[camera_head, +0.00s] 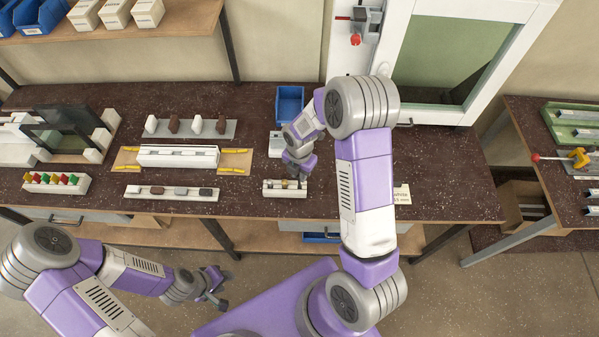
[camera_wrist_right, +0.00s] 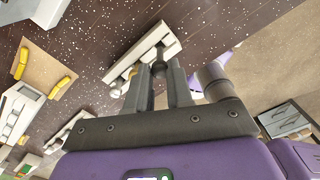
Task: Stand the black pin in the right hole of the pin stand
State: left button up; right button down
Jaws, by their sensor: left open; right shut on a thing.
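The pin stand (camera_head: 272,191) is a small pale block near the front edge of the bench, with a yellowish piece on it. It also shows in the right wrist view (camera_wrist_right: 148,52), just beyond the fingertips. My right gripper (camera_head: 298,180) is over the right part of the stand. In the right wrist view its fingers (camera_wrist_right: 160,72) are shut on the dark pin (camera_wrist_right: 160,66), largely hidden between them. Whether the pin's lower end is in the hole I cannot tell. My left gripper (camera_head: 216,292) is open and empty, low in front of the bench.
A blue bin (camera_head: 290,103) stands behind my right gripper. A long white clamp block (camera_head: 178,156) and a white rail with dark pieces (camera_head: 171,193) lie to the left. A row of coloured pieces (camera_head: 56,183) stands further left. A label (camera_head: 402,195) is right of my arm.

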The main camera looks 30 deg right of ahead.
jog(key=shift+f, duration=0.2)
dwell(0.6)
jog(key=shift+f+b, duration=1.5)
jog(key=shift+f, duration=0.05)
jog(key=c, duration=0.9)
grip_release()
jog(key=shift+r+p, duration=3.1)
jog(key=shift+r, duration=1)
